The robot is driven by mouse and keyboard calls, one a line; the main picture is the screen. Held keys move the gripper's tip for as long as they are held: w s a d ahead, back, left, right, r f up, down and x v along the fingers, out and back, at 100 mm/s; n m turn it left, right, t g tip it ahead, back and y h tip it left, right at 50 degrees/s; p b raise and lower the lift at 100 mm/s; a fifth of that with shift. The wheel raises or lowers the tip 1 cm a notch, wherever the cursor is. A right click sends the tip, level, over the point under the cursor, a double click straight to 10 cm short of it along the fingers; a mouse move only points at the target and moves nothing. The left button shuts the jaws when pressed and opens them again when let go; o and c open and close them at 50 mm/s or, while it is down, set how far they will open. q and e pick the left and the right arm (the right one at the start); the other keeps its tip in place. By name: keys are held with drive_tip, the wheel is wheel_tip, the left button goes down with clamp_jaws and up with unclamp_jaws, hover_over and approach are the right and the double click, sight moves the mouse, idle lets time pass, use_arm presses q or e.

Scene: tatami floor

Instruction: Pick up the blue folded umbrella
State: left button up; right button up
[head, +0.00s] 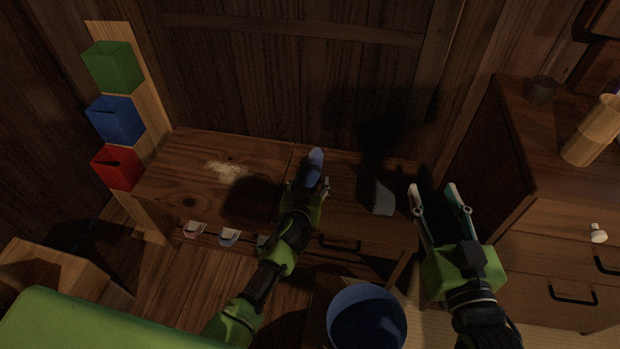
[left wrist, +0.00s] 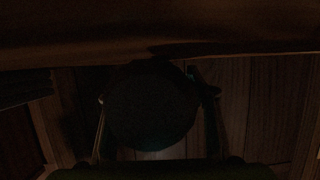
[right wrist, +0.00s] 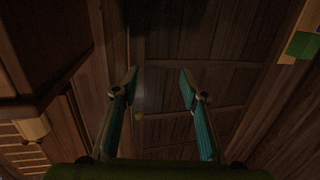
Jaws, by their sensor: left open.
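A blue rounded, elongated thing, seemingly the folded umbrella (head: 316,158), shows at the far side of my left gripper (head: 309,187) in the head view. The gripper and arm hide its lower part. In the left wrist view a dark round shape (left wrist: 150,105) fills the space between the open fingers. It is too dark to tell whether the fingers touch it. My right gripper (head: 440,195) is open and empty to the right, in front of the wall. Its two spread fingers (right wrist: 158,90) also show in the right wrist view.
A wooden cabinet (head: 170,180) stands below the left gripper, with a grey block (head: 382,198) on it. A blue bin (head: 367,318) stands in front. Green (head: 113,66), blue (head: 115,120) and red (head: 117,167) boxes hang at left. A dresser (head: 560,240) is at right.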

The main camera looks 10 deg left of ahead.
use_arm(q)
drive_tip(key=c, duration=1.4)
drive_tip(key=shift+o, duration=0.2)
drive_tip(key=shift+r, duration=0.1)
